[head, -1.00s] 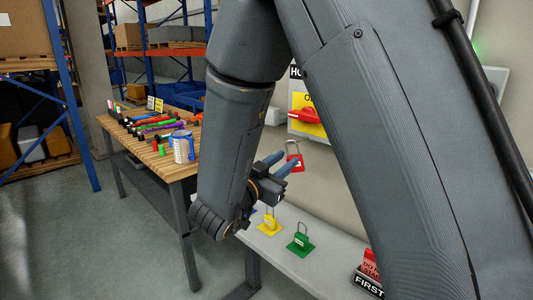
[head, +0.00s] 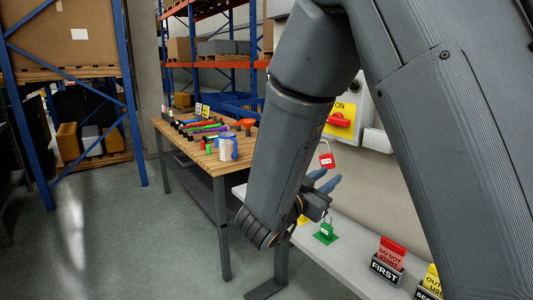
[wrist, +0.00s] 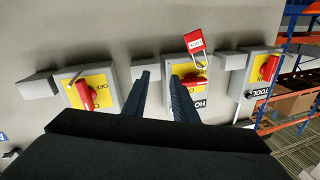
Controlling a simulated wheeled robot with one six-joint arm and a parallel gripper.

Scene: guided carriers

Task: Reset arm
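My gripper (head: 326,180) is in front of the wall switches in the head view, near the right of my forearm. In the wrist view its two dark fingers (wrist: 162,80) are apart, with nothing between them. A red padlock (wrist: 195,42) hangs by its shackle at the middle switch box (wrist: 172,72), just past the fingertips and apart from them. The padlock also shows in the head view (head: 327,160), just above the fingers. The middle box has a yellow plate and a red handle, partly hidden by a finger.
Two more switch boxes stand left (wrist: 100,90) and right (wrist: 262,68). A grey shelf (head: 345,262) below carries a green padlock (head: 326,231), a partly hidden yellow one and sign holders (head: 386,268). A wooden workbench (head: 195,150) holds tools and a mug. Floor at left is clear.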

